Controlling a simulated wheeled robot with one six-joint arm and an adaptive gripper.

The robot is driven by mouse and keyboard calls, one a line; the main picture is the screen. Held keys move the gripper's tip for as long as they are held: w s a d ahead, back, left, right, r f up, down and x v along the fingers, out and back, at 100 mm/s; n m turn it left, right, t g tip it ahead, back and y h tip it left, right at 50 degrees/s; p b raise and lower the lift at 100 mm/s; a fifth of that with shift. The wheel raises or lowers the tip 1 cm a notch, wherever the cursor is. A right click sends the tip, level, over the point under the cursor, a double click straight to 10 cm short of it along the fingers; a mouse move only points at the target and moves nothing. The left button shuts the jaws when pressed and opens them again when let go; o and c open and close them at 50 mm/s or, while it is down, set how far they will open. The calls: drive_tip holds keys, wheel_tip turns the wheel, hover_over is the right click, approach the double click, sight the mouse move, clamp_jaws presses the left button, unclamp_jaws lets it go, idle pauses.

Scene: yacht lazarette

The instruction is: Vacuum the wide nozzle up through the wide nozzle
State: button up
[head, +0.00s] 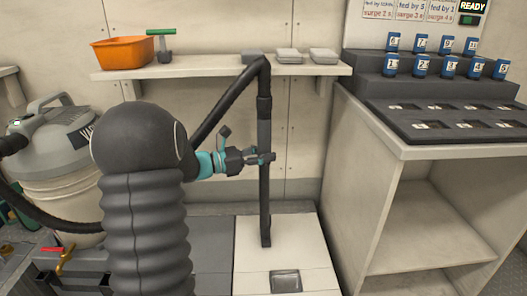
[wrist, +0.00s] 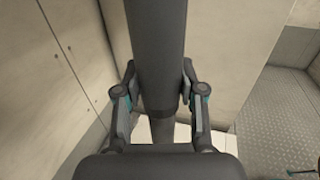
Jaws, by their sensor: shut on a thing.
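My gripper (head: 262,158) is shut around the dark grey vacuum wand (head: 265,205), which hangs nearly upright. In the wrist view the gripper (wrist: 162,98) has one finger on each side of the wand (wrist: 158,40). The wand's lower end is over the pale floor panel (head: 250,262); I cannot tell whether it touches. The black hose (head: 225,102) bends from the wand's top toward the left. I cannot make out a wide nozzle for certain. A grey square piece (head: 285,281) is on the pale panel in front of the wand.
A shelf (head: 205,70) behind holds an orange bin (head: 123,53), a green-handled tool (head: 164,47) and grey pieces (head: 289,55). A vacuum canister (head: 60,175) stands at left. At right, a bench (head: 400,148) carries a stepped rack (head: 440,90) with several blue numbered items.

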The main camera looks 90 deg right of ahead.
drive_tip(key=a, duration=0.8)
drive_tip(key=shift+s+a, duration=0.2)
drive_tip(key=shift+s, duration=0.15)
idle(0.5)
